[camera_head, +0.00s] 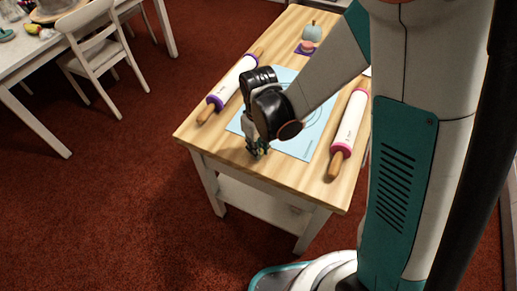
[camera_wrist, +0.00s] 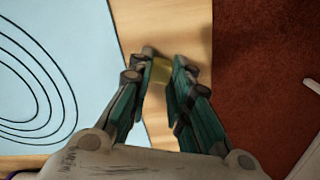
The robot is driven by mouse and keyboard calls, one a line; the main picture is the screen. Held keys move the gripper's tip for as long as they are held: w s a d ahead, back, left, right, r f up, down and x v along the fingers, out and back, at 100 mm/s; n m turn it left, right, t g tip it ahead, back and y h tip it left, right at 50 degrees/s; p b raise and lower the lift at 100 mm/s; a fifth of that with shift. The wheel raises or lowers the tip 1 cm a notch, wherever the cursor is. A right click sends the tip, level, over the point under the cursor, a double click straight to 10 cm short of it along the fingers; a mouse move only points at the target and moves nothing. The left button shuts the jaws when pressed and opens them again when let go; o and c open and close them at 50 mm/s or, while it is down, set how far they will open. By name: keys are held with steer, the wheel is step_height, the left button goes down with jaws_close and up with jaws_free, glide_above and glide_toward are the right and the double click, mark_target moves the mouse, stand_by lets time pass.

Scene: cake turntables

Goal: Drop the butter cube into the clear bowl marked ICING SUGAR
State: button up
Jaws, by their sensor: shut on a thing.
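The butter cube shows in the wrist view as a small yellowish block (camera_wrist: 161,70) between my fingertips. My gripper (camera_wrist: 163,72) is shut on it, near the edge of the wooden tabletop. In the head view my gripper (camera_head: 257,151) points down at the near edge of the blue mat, and the cube cannot be made out there. I cannot tell whether the cube touches the tabletop. I cannot make out a clear bowl marked ICING SUGAR in either view.
The blue mat (camera_head: 300,148) lies on the wooden table (camera_head: 200,135). A purple-ended rolling pin (camera_head: 232,84) is at left, a pink-ended one (camera_head: 349,125) at right. A blue-and-pink rounded object (camera_head: 311,36) stands at the back. A white chair (camera_head: 92,45) stands at left.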

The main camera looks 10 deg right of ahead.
steer(key=shift+f, duration=0.15)
steer(key=o, duration=0.7)
